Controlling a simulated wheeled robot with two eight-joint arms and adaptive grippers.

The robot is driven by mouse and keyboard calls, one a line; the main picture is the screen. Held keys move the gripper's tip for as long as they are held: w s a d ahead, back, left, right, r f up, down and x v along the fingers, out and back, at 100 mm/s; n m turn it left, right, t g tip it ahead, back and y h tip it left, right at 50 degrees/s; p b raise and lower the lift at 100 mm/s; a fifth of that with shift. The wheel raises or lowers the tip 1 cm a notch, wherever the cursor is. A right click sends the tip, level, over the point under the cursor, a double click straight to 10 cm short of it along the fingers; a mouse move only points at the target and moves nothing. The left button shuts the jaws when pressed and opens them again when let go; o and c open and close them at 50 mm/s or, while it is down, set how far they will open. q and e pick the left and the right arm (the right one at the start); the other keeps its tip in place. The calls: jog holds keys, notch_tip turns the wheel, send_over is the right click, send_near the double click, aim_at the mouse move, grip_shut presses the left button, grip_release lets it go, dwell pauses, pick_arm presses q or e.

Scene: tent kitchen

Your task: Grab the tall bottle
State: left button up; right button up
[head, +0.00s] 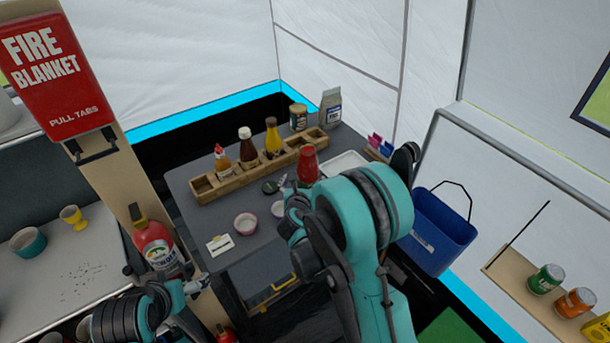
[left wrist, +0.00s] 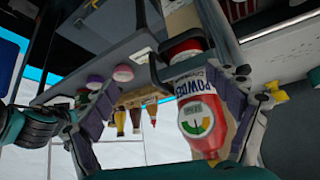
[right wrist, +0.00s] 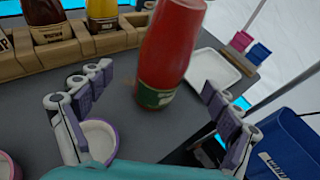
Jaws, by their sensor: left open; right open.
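A tall red bottle (head: 308,165) with a green label stands on the grey table, in front of the wooden rack. In the right wrist view the red bottle (right wrist: 170,50) stands just beyond and between the spread fingers of my right gripper (right wrist: 155,80). My right gripper is open and empty; in the head view my arm hides much of it. A brown bottle (head: 246,147), a yellow bottle (head: 272,138) and a smaller red-capped bottle (head: 221,158) stand in the rack. My left gripper (head: 198,285) is open, low at the left, near the red fire extinguisher (head: 153,240).
The wooden rack (head: 205,190) runs along the table's back. A white tray (head: 345,165) lies right of the red bottle. Small bowls (head: 245,224) and a white card (head: 219,245) lie in front. A blue bin (head: 440,230) hangs at the right.

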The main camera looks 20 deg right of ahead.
aim_at(308, 174)
jog(key=shift+w+d+f+m+b, duration=0.2)
jog(key=shift+w+f, duration=0.2)
jog(key=shift+f, duration=0.2)
jog(key=shift+w+d+f+m+b, duration=0.1)
jog(key=shift+w+d+f+b, duration=0.1)
jog(key=shift+w+f, duration=0.3)
jog(key=b+x, duration=0.2)
jog(key=x, duration=0.3)
jog(key=shift+w+d+f, duration=0.2)
jog(key=shift+d+f, duration=0.05)
jog(key=shift+s+r, duration=0.1)
jog(key=shift+r, duration=0.05)
jog(key=c, duration=2)
